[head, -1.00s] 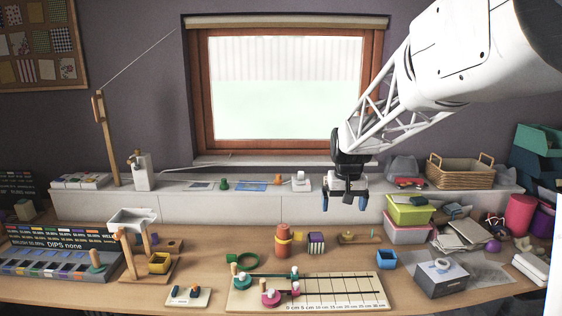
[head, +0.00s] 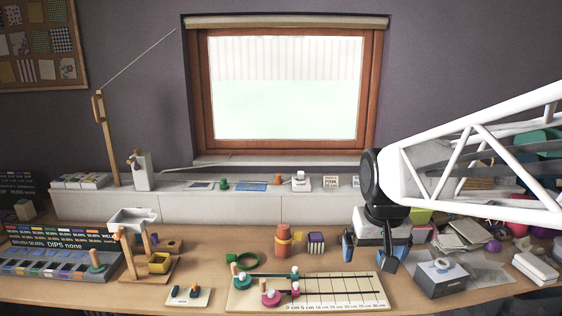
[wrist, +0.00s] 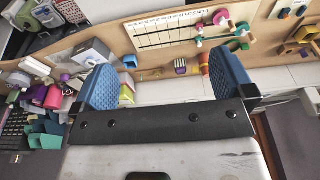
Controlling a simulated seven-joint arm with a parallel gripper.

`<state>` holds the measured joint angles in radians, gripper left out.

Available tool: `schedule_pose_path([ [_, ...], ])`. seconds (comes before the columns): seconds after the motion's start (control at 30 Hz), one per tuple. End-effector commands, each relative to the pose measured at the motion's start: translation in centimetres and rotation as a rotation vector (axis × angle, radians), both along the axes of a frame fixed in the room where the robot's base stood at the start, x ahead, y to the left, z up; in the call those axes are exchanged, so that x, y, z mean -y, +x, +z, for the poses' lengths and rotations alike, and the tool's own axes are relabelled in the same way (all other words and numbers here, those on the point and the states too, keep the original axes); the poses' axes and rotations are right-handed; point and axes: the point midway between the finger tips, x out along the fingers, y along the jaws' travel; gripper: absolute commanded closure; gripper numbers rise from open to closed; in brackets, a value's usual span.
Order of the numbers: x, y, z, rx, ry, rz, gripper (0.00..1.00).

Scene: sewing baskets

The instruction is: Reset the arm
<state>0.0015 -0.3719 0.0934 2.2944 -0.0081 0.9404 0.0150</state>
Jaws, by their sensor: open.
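My gripper (head: 367,254) is at the right of the head view, over the table's right-middle part. Its two blue fingers point down and stand apart, with nothing between them. In the wrist view my gripper (wrist: 165,88) also shows its blue fingers wide open and empty, with the table beyond them. My white arm comes in from the right edge of the head view and hides part of the shelf and the things at the back right.
The ruled board (head: 350,303) with pegs and discs lies at the table's front middle. The grey box (head: 441,277) stands right of my gripper. An orange cylinder (head: 283,241) and a striped block (head: 316,242) stand behind the board. The window (head: 285,85) is behind.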

Motion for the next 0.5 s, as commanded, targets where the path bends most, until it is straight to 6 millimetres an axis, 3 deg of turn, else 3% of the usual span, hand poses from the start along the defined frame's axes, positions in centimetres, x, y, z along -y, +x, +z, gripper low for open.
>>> schedule_pose_path([
  [0.5,0.2,-11.9,-2.5,0.037,-0.001,-0.006,0.00],
])
